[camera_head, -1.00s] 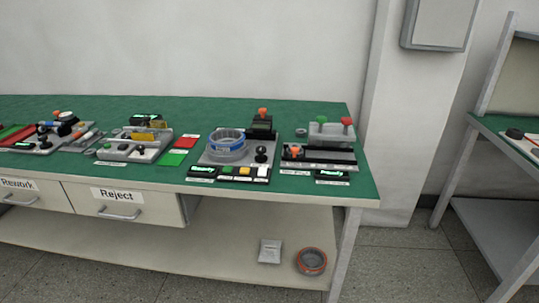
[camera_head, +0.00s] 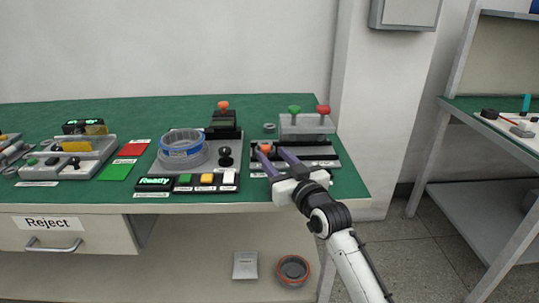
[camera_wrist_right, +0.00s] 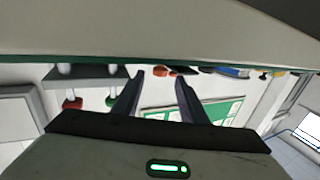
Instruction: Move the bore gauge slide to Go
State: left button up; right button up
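A low dark slide unit (camera_head: 321,152) with an orange knob (camera_head: 265,148) at its left end lies at the right of the green bench; it looks like the bore gauge slide. Its labels are too small to read. My right gripper (camera_head: 270,151) is open, its two fingers apart and reaching over the unit near the orange knob. In the wrist view the right gripper (camera_wrist_right: 159,76) also shows open, with an orange knob (camera_wrist_right: 158,71) beyond and between the fingertips. I cannot tell whether a finger touches it. My left gripper is not in view.
A grey block with green and red knobs (camera_head: 307,124) stands just behind the slide. To the left is a fixture with a blue ring (camera_head: 182,143), a black knob (camera_head: 225,153) and a button panel reading Ready (camera_head: 155,183). Red and green pads (camera_head: 115,171) lie farther left.

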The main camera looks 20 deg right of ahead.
aim_at(268, 150)
jog(key=shift+w+a, duration=0.15)
jog(key=shift+w, duration=1.4)
jog(key=shift+c, duration=0.3)
grip_shut()
